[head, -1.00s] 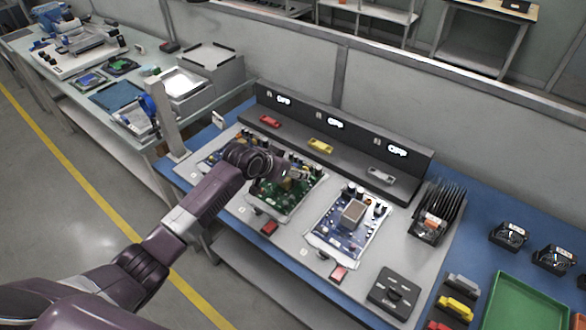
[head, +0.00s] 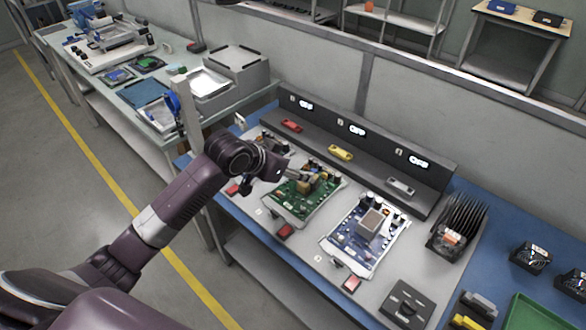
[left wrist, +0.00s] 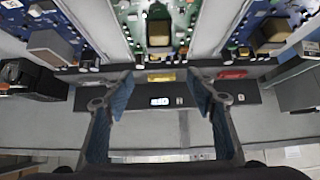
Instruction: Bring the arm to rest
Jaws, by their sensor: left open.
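My left arm reaches in from the left in the head view. Its gripper (head: 270,178) hangs above the left part of the workbench, beside and over the green circuit board (head: 300,207). In the left wrist view the two fingers of the left gripper (left wrist: 160,94) are spread wide with nothing between them. Beyond them are the dark rack with a lit display (left wrist: 160,101) and a yellow block (left wrist: 162,77). My right gripper is not in view.
A blue board with a large chip (head: 345,240) lies right of the green one. A black finned heatsink (head: 458,228) and fans (head: 530,257) stand further right. The rack (head: 365,158) runs along the back. A grey post (head: 188,115) stands behind my wrist. Open floor lies left.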

